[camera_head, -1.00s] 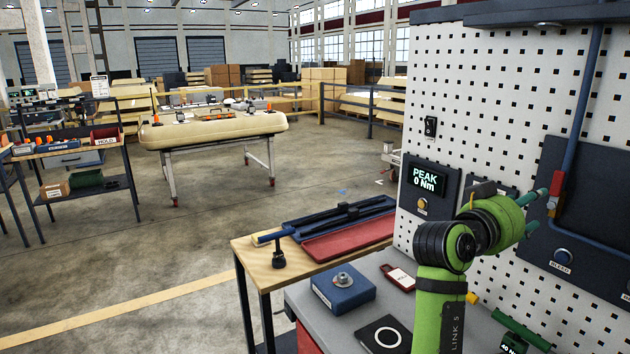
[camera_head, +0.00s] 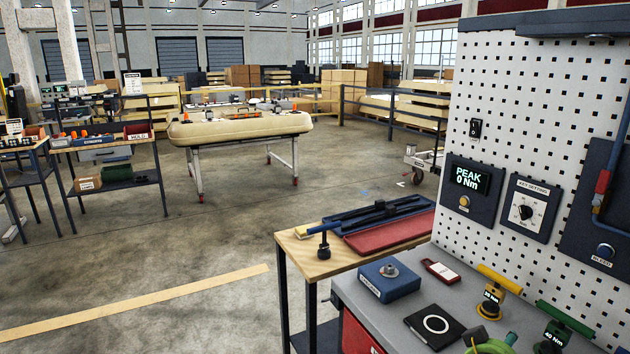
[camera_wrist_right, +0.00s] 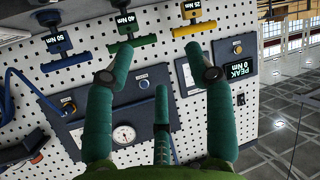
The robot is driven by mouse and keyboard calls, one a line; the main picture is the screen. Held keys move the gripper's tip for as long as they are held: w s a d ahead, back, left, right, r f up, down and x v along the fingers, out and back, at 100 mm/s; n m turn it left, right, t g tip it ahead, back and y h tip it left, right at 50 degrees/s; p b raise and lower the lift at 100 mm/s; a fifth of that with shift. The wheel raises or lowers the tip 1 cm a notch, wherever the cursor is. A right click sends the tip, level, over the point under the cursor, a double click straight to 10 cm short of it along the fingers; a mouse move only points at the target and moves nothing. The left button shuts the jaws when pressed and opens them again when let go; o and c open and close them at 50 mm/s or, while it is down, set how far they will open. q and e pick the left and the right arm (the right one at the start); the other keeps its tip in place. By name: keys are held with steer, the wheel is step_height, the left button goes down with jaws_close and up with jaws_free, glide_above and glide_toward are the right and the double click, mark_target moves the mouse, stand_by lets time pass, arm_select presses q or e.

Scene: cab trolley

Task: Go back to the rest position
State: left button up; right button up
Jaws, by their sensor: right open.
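My right gripper (camera_wrist_right: 158,55) shows in the wrist view with its green fingers spread and nothing between them. Behind it is the white pegboard (camera_wrist_right: 225,105) with the pressure gauge panel. In the head view only a small green piece of my right arm (camera_head: 492,345) shows at the bottom edge, beside the tools on the bench. My left gripper is in neither view.
The grey bench (camera_head: 385,318) holds a blue block (camera_head: 389,281), a red-framed card (camera_head: 441,271), a black pad (camera_head: 435,325), a yellow-handled tool (camera_head: 490,300) and a green-handled tool (camera_head: 556,335). A wooden table (camera_head: 300,262) adjoins it. Open floor (camera_head: 230,235) lies left.

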steer(key=s+a+f+n+g+y, duration=0.25)
steer(key=s+a+f, duration=0.3)
steer(key=s, duration=0.35)
steer(key=s+a+f+n+g+y, duration=0.15)
steer(key=s+a+f+y, duration=0.25)
steer(key=s+f, duration=0.4)
steer(key=s+a+f+n+g+y, duration=0.25)
steer(key=s+a+f, duration=0.3)
steer(key=s, duration=0.35)
steer(key=s+f+n, duration=0.1)
steer(key=s+f, duration=0.2)
steer(key=f, duration=2.2)
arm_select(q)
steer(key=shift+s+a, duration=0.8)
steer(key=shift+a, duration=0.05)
arm_select(e)
steer(key=s+d+f+g, duration=0.1)
steer(key=s+d+f, duration=0.2)
steer(key=s+f, duration=0.8)
steer(key=s, duration=0.3)
steer(key=shift+s+d+f+g, duration=0.15)
steer(key=shift+s+f+g, duration=0.2)
steer(key=shift+f, duration=0.05)
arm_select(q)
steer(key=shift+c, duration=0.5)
arm_select(e)
steer(key=c, duration=0.3)
steer(key=shift+s, duration=0.15)
